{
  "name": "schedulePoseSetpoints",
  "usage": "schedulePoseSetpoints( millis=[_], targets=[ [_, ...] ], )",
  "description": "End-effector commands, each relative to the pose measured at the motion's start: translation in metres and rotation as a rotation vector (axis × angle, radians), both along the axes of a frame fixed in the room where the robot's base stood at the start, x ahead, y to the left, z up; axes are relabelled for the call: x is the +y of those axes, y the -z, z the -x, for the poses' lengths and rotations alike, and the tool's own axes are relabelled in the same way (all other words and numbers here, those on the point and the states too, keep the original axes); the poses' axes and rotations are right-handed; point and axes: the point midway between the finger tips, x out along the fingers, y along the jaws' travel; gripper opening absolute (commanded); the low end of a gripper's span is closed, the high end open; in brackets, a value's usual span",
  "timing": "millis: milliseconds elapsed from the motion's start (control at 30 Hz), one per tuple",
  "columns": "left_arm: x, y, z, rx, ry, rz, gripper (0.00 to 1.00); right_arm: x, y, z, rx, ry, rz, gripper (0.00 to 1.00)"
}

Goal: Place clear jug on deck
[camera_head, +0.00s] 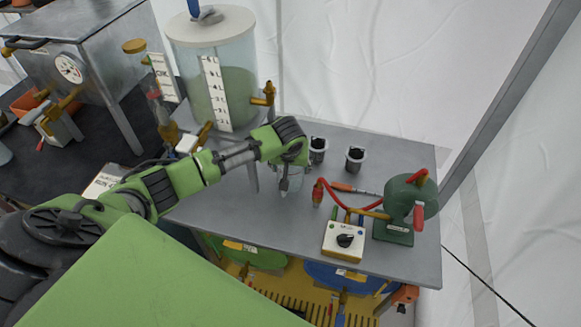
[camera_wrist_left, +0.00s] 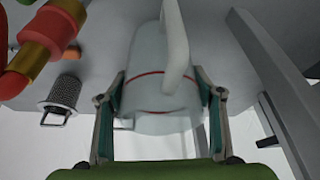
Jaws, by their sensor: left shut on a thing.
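The clear jug (camera_wrist_left: 155,70) is a translucent vessel with a red line around it and a pale handle; it fills the middle of the left wrist view. My left gripper (camera_wrist_left: 160,98) is shut on it, with one finger on each side of its body. In the head view my left gripper (camera_head: 290,172) points down over the grey deck (camera_head: 225,208), and the jug (camera_head: 284,183) shows faintly below it, partly hidden. I cannot tell whether the jug's base touches the deck. My right gripper is not in view.
A large tank (camera_head: 216,70) stands behind the gripper. Two dark cups (camera_head: 355,160) sit to its right. A green pump (camera_head: 408,205) with red hoses and a white switch box (camera_head: 344,241) stand on the right. The deck's front left is clear.

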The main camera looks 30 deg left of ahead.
Motion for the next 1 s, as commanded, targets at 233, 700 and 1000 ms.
schedulePoseSetpoints(
  millis=[233, 700, 1000],
  targets=[
    [0.000, 0.004, 0.000, -0.001, 0.000, 0.000, 0.38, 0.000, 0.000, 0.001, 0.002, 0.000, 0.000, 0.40],
    [0.000, 0.007, 0.000, -0.001, -0.001, 0.001, 0.77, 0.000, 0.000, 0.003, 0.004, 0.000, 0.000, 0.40],
    [-0.003, -0.009, 0.004, -0.003, 0.001, 0.002, 0.77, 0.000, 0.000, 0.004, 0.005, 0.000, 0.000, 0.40]
  ],
)
